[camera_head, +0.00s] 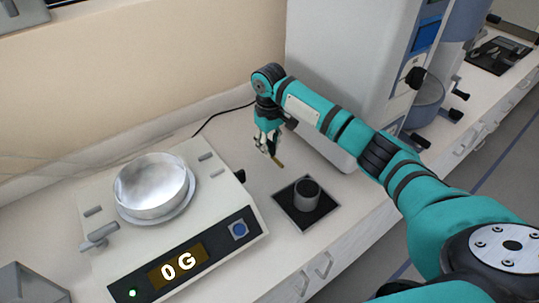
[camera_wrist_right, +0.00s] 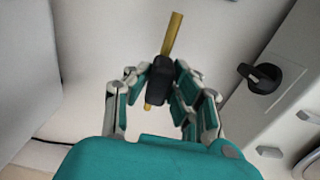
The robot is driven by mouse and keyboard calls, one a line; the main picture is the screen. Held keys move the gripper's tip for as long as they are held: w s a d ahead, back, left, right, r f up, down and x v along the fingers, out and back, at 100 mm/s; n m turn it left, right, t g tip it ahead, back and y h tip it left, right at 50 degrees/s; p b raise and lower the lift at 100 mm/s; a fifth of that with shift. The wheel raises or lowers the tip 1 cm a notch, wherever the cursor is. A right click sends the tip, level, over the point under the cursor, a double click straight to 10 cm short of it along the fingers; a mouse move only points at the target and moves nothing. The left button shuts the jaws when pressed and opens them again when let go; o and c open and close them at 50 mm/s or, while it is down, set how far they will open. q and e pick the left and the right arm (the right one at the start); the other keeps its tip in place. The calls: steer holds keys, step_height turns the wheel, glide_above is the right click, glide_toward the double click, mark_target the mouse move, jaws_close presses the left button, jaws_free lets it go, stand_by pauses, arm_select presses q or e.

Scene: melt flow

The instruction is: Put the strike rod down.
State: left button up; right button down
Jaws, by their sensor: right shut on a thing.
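My right gripper (camera_head: 268,143) is above the counter, between the scale and the tall grey machine. It is shut on the strike rod, whose brass tip (camera_head: 278,163) shows just below the fingers. In the right wrist view, the strike rod (camera_wrist_right: 172,36) is a brass rod with a black grip (camera_wrist_right: 162,84). The fingers (camera_wrist_right: 160,95) hold it at the black grip, and the brass end points away from the palm. I cannot tell whether the rod touches the counter. My left gripper is not in view.
A scale reading 0G (camera_head: 179,267) with a metal bowl (camera_head: 150,183) stands on the left. The tall grey machine (camera_head: 330,60) is behind, with a black knob (camera_wrist_right: 265,76) in the wrist view.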

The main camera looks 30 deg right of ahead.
mark_target(269, 143)
steer(key=shift+f, duration=2.1)
steer(key=shift+f, duration=0.15)
steer(key=c, duration=1.2)
jaws_free()
steer(key=shift+o, duration=0.2)
step_height(269, 143, up, 12)
steer(key=shift+r+b, duration=0.2)
steer(key=shift+b, duration=0.2)
steer(key=shift+r, duration=0.1)
